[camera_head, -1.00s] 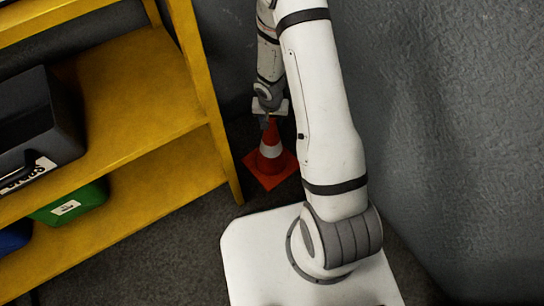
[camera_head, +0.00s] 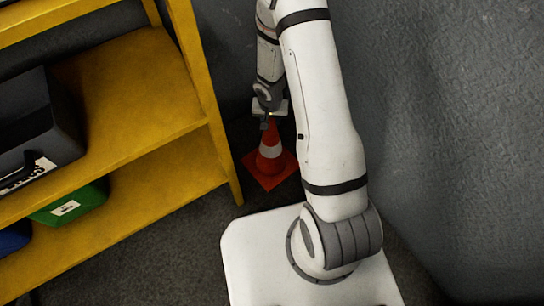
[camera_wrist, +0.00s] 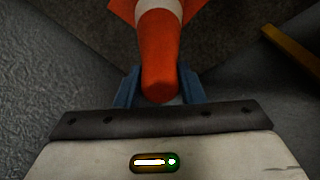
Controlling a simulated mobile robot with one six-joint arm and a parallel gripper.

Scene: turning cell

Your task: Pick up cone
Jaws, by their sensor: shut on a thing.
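The orange cone (camera_head: 268,160) with a white band stands upright on its square orange base on the dark floor, between the yellow shelf and the grey wall. My gripper (camera_head: 268,122) is at the cone's top, coming from above. In the wrist view the cone's orange tip (camera_wrist: 160,72) lies between the two blue fingers of my gripper (camera_wrist: 160,88), which are shut on it. Part of the cone's base is cut off at the top of the wrist view.
A yellow shelf (camera_head: 140,105) stands close on the left, its front post (camera_head: 222,150) near the cone. It holds a dark case (camera_head: 35,120) and a green bin (camera_head: 75,205). A grey wall (camera_head: 440,120) is on the right. Little free room surrounds the cone.

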